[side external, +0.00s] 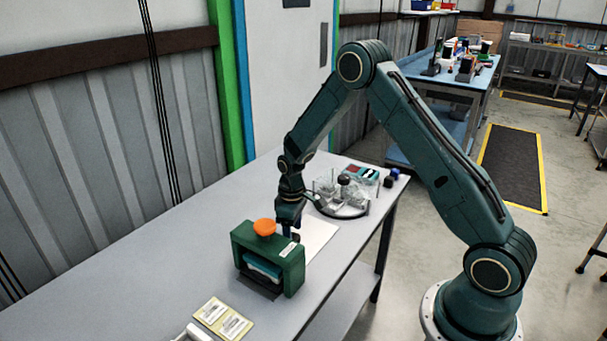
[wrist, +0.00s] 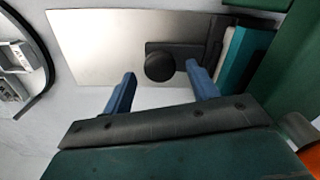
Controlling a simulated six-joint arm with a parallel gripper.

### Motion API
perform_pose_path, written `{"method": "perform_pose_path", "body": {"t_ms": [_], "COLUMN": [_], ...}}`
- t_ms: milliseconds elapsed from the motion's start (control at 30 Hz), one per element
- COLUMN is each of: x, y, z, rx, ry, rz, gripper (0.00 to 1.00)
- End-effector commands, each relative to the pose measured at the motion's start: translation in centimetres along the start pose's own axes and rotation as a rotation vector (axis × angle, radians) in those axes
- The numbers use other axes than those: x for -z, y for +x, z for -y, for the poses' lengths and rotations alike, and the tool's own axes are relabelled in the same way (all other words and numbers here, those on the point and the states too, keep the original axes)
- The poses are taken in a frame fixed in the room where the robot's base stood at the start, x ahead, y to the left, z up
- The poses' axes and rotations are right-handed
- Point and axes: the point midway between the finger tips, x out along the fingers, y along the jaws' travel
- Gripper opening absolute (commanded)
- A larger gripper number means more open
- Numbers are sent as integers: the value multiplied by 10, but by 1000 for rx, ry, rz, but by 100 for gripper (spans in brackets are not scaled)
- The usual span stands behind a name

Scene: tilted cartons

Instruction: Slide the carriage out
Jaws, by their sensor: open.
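A green housing (side external: 293,279) with an orange knob (side external: 264,227) on top stands on the table. A teal and white piece (side external: 264,266) shows inside its opening, above a dark plate. In the wrist view a dark carriage plate (wrist: 196,42) bears a round black knob (wrist: 160,67), with a teal block (wrist: 239,58) beside it. My gripper (wrist: 160,71) is open, its blue fingertips on either side of the knob in the picture, with gaps showing. I cannot tell its height over the knob. In the side view my gripper (side external: 291,233) is at the housing's far side, partly hidden.
A pale sheet (side external: 318,238) lies behind the housing. A round stand with glassware (side external: 340,196) is farther back. Yellow cards (side external: 222,318) lie at the table's front, beside a white object (side external: 196,332). The left of the table is clear.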

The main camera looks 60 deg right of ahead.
Motion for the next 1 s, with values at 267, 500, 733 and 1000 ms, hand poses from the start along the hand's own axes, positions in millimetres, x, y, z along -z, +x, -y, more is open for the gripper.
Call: {"method": "perform_pose_path", "body": {"t_ms": [267,500,733,1000], "x": [0,0,0,-1], "y": [12,12,12,12], "z": [0,0,0,-6], "rx": [0,0,0,-1], "ry": [0,0,0,2], "rz": [-1,-1,-1,-1], "gripper": [59,57,12,0]}}
